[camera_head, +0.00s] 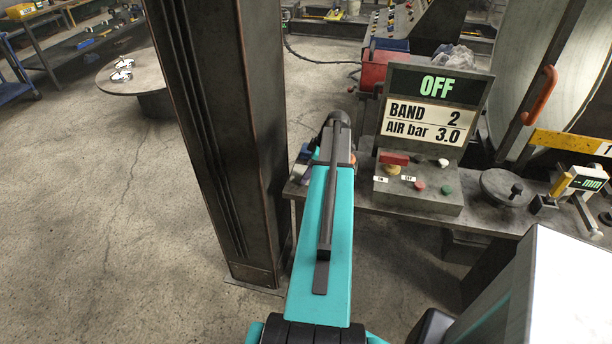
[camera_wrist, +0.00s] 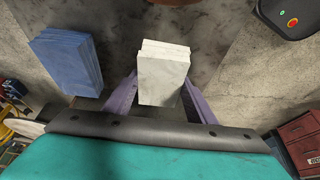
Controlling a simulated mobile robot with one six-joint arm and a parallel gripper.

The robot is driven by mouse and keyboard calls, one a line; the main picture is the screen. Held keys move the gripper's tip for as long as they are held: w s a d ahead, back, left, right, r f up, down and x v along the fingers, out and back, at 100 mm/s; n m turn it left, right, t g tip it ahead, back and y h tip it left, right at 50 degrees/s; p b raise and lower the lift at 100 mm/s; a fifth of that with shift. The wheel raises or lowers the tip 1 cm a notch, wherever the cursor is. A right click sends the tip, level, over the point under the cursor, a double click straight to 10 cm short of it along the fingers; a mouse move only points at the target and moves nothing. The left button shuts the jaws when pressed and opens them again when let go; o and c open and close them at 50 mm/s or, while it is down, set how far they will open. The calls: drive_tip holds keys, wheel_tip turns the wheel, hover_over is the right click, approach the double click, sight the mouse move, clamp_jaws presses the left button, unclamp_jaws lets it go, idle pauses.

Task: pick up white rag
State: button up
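The white rag (camera_wrist: 163,80) is a folded, layered block in the middle of the wrist view, on a worn grey surface. My gripper (camera_wrist: 160,88) has its two purple fingers spread, one on each side of the white rag. A dark gap shows between the rag's lower right edge and the right finger; whether the left finger touches the rag I cannot tell. In the head view my teal arm hides the gripper and the white rag.
A folded blue rag (camera_wrist: 66,62) lies left of the white one, apart from it. The head view shows a dark pillar (camera_head: 222,130) left of my arm and a control panel (camera_head: 425,130) reading OFF on the right. A round table (camera_head: 135,78) stands far left; open floor lies between.

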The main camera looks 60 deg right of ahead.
drive_tip(key=c, duration=0.4)
drive_tip(key=shift+o, duration=0.2)
drive_tip(key=shift+r, duration=0.15)
wheel_tip(320, 180, up, 10)
drive_tip(key=b, duration=0.2)
drive_tip(key=shift+b, duration=0.4)
